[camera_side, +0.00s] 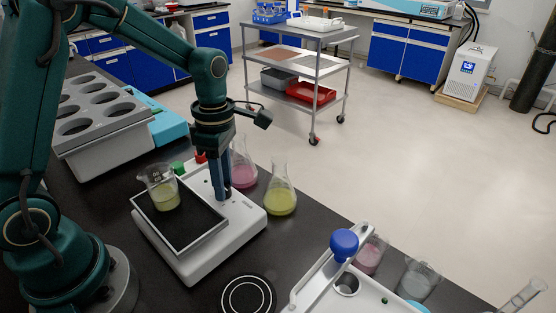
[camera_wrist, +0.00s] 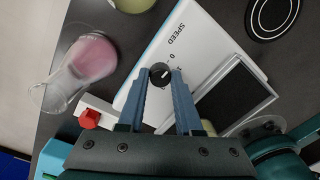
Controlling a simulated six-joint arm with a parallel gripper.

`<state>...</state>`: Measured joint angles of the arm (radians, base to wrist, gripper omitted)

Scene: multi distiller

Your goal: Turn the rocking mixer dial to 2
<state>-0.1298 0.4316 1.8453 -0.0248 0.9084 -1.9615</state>
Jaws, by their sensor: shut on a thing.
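The white rocking mixer (camera_side: 180,262) stands on the black bench in the side view. Its black tray (camera_side: 190,238) carries a beaker (camera_side: 162,188) of yellow-green liquid. My gripper (camera_side: 223,198) points down over the mixer's control end. In the wrist view, my gripper's (camera_wrist: 160,78) blue fingers are shut on the small black dial (camera_wrist: 160,71), one on each side. A white mark shows on the dial's face. The printed word SPEED (camera_wrist: 177,33) and a 0 (camera_wrist: 172,54) are beside it; other numbers are too small or hidden. The dial is hidden in the side view.
Flasks of pink (camera_side: 243,172) and yellow (camera_side: 281,194) liquid stand close beside the mixer. A red knob (camera_wrist: 88,118) is near my fingers. A grey rack (camera_side: 100,130) is at left; a white device with a blue knob (camera_side: 344,242) is at right.

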